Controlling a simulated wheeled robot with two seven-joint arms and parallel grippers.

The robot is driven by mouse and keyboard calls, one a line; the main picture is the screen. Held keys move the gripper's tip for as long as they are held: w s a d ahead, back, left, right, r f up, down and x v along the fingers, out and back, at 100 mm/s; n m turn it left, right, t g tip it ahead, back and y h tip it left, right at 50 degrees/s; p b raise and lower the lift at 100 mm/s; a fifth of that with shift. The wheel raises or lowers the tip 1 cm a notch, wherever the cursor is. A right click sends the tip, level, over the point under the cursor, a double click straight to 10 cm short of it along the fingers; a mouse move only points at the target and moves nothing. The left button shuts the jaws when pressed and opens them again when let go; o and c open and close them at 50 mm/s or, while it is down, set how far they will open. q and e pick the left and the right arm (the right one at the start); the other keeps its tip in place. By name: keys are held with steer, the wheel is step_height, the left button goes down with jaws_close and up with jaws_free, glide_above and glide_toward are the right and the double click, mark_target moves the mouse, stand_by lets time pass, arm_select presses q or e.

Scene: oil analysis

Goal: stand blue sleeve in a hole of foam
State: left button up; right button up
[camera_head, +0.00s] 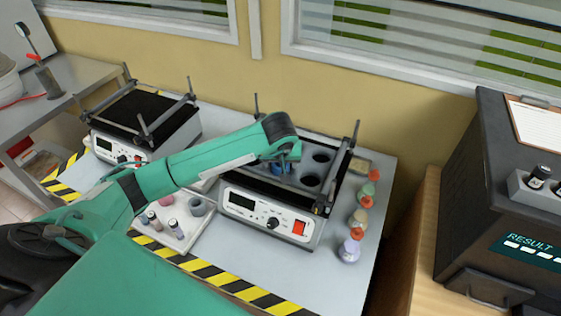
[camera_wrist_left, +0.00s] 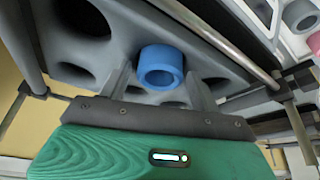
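The blue sleeve (camera_head: 277,168) is at the grey foam (camera_head: 301,163) of the right-hand shaker, mostly hidden behind my left wrist in the head view. In the left wrist view the blue sleeve (camera_wrist_left: 161,68) shows its round open end, set against the foam (camera_wrist_left: 128,38) with dark round holes around it. How deep it sits in a hole cannot be told. My left gripper (camera_wrist_left: 160,84) has its two fingers apart, one on each side of the sleeve, with small gaps visible. My right gripper is not in view.
The shaker (camera_head: 265,218) has raised rails and corner posts close around the foam. A white tray (camera_head: 165,240) with several small sleeves and vials lies left of it. Small bottles (camera_head: 358,220) stand along its right side. A second shaker (camera_head: 145,120) stands at the left.

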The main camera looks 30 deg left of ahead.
arm_select(q)
steer(key=shift+r, duration=0.15)
steer(key=shift+r, duration=0.2)
steer(key=b+v, duration=0.2)
steer(key=v, duration=0.9)
steer(key=shift+r, duration=0.3)
steer(key=shift+s, duration=0.15)
